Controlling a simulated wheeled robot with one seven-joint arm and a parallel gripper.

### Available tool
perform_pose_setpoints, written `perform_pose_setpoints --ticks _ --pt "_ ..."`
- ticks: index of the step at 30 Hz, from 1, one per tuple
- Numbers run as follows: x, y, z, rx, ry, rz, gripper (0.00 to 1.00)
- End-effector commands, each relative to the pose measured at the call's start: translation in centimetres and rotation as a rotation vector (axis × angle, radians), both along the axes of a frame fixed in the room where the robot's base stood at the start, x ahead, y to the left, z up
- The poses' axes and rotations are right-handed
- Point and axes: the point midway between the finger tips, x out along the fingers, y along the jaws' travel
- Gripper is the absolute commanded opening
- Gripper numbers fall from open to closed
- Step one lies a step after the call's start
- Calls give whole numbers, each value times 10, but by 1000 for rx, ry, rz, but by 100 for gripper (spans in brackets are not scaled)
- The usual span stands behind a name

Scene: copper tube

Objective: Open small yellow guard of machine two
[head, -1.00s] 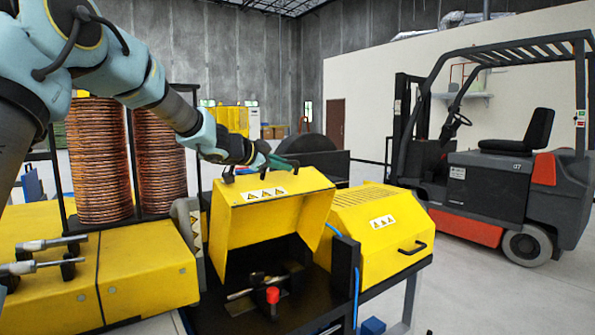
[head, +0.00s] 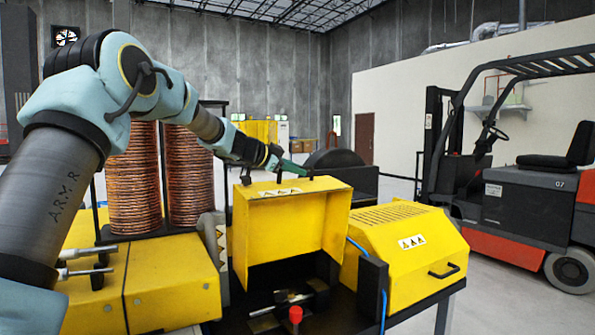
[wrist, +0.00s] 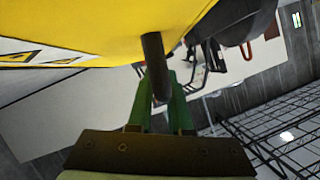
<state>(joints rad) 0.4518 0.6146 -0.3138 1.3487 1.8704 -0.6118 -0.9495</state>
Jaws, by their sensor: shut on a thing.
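The small yellow guard (head: 285,232) is raised on its machine, with its underside opening toward me and a warning-triangle strip along its upper part. Its yellow surface also fills the top left of the wrist view (wrist: 110,22). My gripper (head: 290,168) is at the guard's top edge in the head view. In the wrist view its green fingers (wrist: 160,100) are shut around the black bar handle (wrist: 153,58), which sticks out from the guard.
Under the guard are a dark bed with metal parts and a red knob (head: 295,314). A larger yellow cover (head: 405,250) with a black handle sits at right. Copper coils (head: 133,185) stand behind at left. A forklift (head: 515,190) stands on the right floor.

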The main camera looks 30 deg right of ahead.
Motion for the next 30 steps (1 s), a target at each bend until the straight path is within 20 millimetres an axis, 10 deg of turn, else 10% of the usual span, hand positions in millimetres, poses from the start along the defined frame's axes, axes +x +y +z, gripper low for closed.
perform_pose_setpoints --ticks 4,5,12,23,30 --pt "0 0 0 -2 2 1 0" --pt "0 0 0 -2 2 1 19" --pt "0 0 0 -1 1 0 46" --pt "-1 4 1 -1 -1 0 47" --pt "-5 42 13 -1 -3 3 47"
